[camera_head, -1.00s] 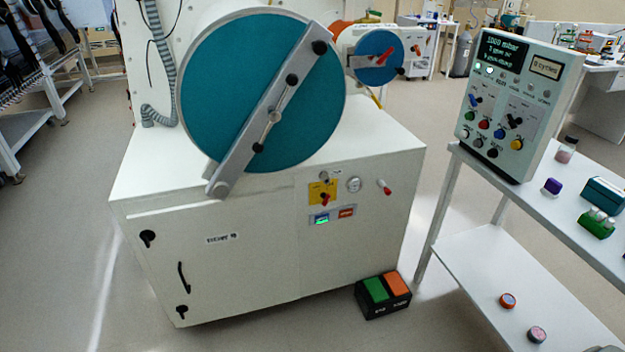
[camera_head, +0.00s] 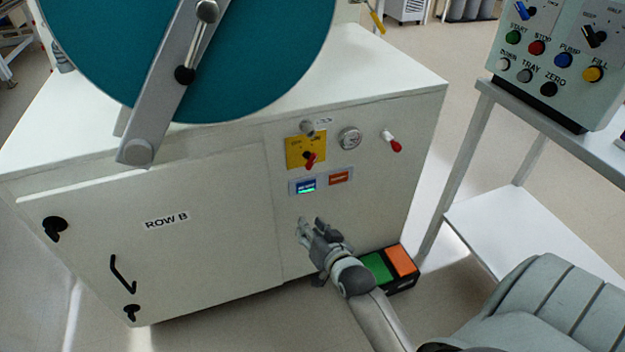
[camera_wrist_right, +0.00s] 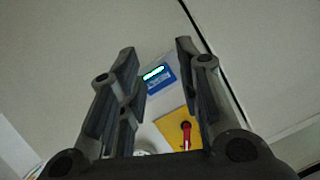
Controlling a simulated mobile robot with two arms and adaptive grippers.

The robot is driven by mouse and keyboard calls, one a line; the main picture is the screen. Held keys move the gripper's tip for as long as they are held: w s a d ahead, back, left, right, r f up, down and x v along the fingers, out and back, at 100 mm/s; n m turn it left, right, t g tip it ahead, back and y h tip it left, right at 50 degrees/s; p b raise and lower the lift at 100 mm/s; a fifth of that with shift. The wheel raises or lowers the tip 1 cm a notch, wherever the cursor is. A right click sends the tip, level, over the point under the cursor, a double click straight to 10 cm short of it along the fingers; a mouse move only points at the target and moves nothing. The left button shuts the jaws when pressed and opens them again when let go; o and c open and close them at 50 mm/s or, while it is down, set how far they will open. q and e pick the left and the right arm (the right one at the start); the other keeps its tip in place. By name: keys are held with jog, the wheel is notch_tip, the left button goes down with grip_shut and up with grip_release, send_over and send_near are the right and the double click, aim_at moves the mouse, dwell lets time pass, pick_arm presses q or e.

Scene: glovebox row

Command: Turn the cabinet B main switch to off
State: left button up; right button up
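The main switch is a red rotary handle (camera_head: 310,160) on a yellow plate (camera_head: 293,150), on the front of the white cabinet labelled ROW B (camera_head: 200,260). The red handle (camera_wrist_right: 186,136) also shows in the right wrist view, on the yellow plate (camera_wrist_right: 170,127), beyond the right finger. My right gripper (camera_head: 311,224) is open and empty, below the switch and apart from it in the head view. In the wrist view its fingers (camera_wrist_right: 155,65) stand wide with the blue display between them. My left gripper is not in view.
Beside the switch are a gauge (camera_head: 349,138), a red-tipped lever (camera_head: 391,141), a blue display (camera_head: 306,186) and an orange-red display (camera_head: 340,176). A green and orange pedal box (camera_head: 401,260) is on the floor. A control panel (camera_head: 560,55) stands on a bench at right.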

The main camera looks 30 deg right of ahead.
aim_at(314, 162)
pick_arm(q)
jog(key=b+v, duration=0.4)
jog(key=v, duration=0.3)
pick_arm(e)
jog(key=d+r+m+t+h, duration=0.2)
jog(key=d+r+t, duration=0.2)
jog(key=r, duration=0.9)
jog(key=x, duration=0.3)
jog(key=b+x, duration=0.1)
jog(key=x, duration=0.2)
jog(key=b+x, duration=0.1)
jog(key=x, duration=0.1)
jog(key=shift+w+d+f, duration=0.1)
jog(key=shift+w+d, duration=0.25)
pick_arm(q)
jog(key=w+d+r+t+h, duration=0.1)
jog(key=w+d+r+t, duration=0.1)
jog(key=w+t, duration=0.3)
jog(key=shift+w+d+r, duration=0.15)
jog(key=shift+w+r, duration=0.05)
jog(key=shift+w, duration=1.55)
pick_arm(e)
jog(key=shift+w+d, duration=0.15)
jog(key=shift+w, duration=0.35)
jog(key=shift+c, duration=0.5)
grip_shut()
